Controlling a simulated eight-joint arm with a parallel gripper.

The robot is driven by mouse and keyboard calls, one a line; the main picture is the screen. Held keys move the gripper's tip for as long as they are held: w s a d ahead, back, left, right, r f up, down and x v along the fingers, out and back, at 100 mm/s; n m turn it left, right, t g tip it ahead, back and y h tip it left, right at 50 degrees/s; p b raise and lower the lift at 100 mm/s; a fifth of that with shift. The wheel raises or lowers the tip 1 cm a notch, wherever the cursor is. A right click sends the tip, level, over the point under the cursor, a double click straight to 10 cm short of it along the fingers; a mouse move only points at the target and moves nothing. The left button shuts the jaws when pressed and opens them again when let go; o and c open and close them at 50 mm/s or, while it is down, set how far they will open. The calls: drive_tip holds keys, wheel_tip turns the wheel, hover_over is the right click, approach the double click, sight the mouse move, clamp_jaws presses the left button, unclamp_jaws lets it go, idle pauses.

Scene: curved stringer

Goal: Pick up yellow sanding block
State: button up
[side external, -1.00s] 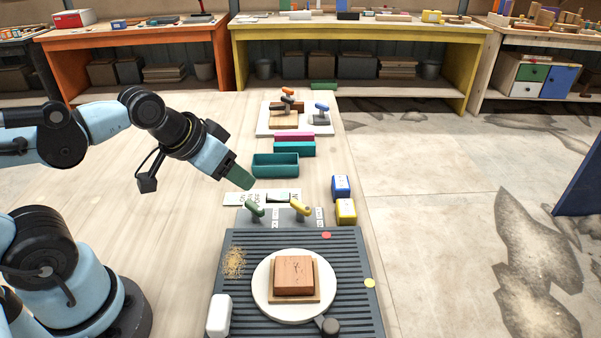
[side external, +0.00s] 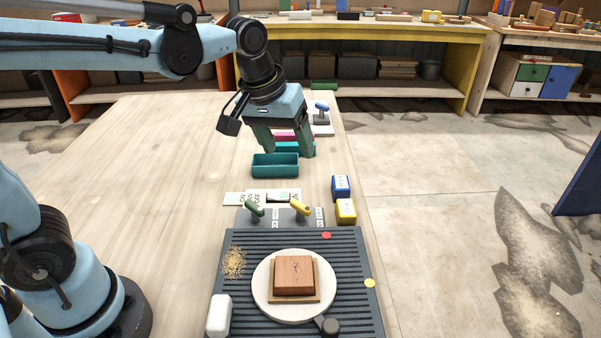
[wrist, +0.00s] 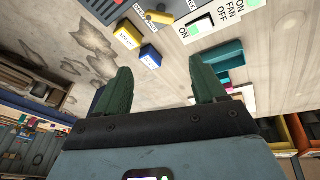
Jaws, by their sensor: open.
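The yellow sanding block (side external: 346,211) sits on the table near its right edge, just in front of a blue block (side external: 341,188). In the wrist view the yellow block (wrist: 127,35) shows dark lettering and lies beyond the fingertips, beside the blue block (wrist: 151,57). My gripper (side external: 286,149) is open and empty, with green fingers pointing down. It hangs over the teal trays, farther back and to the left of the yellow block. In the wrist view the open fingers (wrist: 161,68) are spread with table between them.
A teal tray (side external: 275,172) stands below my gripper. A panel with a green and a yellow lever (side external: 301,208) lies left of the yellow block. A ribbed dark mat (side external: 240,290) holds a round white plate with a wooden block.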

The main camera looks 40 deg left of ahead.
drive_tip(key=w+d+f+n+g, duration=0.1)
drive_tip(key=w+d+n+g, duration=0.1)
drive_tip(key=w+d, duration=0.25)
drive_tip(key=n+g, duration=0.2)
drive_tip(key=n, duration=0.1)
hover_over(347, 207)
wheel_tip(347, 207, down, 5)
wheel_tip(347, 207, down, 11)
drive_tip(key=shift+f, duration=0.2)
drive_tip(key=c, duration=1.1)
drive_tip(key=shift+o, duration=0.2)
drive_tip(key=shift+r, duration=0.1)
